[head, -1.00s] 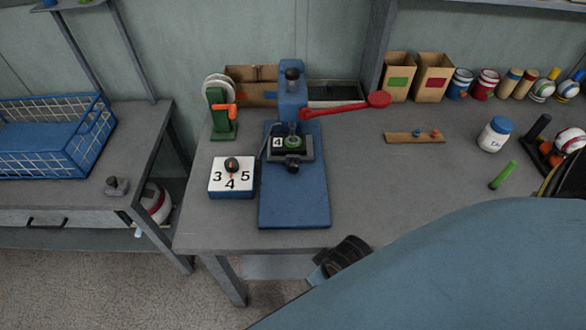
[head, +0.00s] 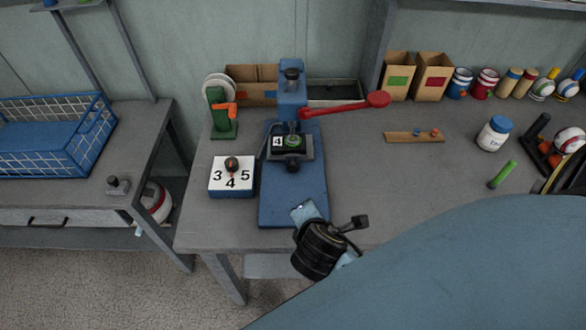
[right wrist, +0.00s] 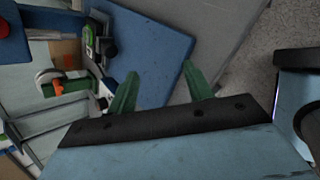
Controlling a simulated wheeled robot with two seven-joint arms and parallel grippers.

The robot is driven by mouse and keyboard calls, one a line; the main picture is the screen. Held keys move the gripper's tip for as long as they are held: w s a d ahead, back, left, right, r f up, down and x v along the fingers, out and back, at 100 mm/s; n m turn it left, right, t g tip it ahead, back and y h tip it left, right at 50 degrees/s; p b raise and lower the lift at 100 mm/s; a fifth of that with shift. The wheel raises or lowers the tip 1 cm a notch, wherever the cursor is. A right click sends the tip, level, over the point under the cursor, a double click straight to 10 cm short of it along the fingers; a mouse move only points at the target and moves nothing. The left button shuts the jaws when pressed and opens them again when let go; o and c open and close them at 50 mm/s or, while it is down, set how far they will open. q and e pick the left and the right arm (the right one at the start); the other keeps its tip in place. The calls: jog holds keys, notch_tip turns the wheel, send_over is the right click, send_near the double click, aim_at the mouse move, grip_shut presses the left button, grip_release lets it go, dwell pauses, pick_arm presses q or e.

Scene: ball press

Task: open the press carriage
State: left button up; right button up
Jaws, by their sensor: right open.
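The blue press (head: 293,205) stands on the grey table, with a red lever (head: 345,107) pointing right. Its grey carriage (head: 308,155) sits under the press head, with a black knob (head: 292,166) in front, a white "4" tile and a green part. My right gripper is over the front of the press base, its fingers not clear in the head view. In the right wrist view the gripper (right wrist: 159,73) shows two green fingers spread apart and empty over the blue base (right wrist: 150,45). The carriage (right wrist: 97,40) is beyond the fingertips, not touched. My left gripper is not seen.
A white number block (head: 230,176) stands left of the press and a green reel stand (head: 221,120) behind it. The table between press and jar is mostly clear.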

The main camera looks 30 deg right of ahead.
aim_at(293, 168)
jog(key=w+n+t, duration=0.1)
jog(key=n, duration=0.2)
jog(key=w+r+n+t+h, duration=0.1)
jog(key=w+n, duration=0.1)
jog(key=n, duration=0.1)
jog(key=w+a+n+t, duration=0.1)
jog(key=n, duration=0.2)
jog(key=shift+w+r+h, duration=0.15)
jog(key=shift+w+h, duration=0.15)
jog(key=shift+w, duration=0.05)
jog(key=n, duration=0.2)
jog(key=w+t, duration=0.1)
jog(key=shift+a+r+n, duration=0.25)
jog(key=shift+n, duration=0.15)
jog(key=shift+w+d, duration=0.1)
jog(key=shift+w, duration=0.2)
jog(key=b+x, duration=0.2)
jog(key=x, duration=1)
jog(key=shift+w+d, duration=0.25)
jog(key=shift+w, duration=0.1)
grip_shut()
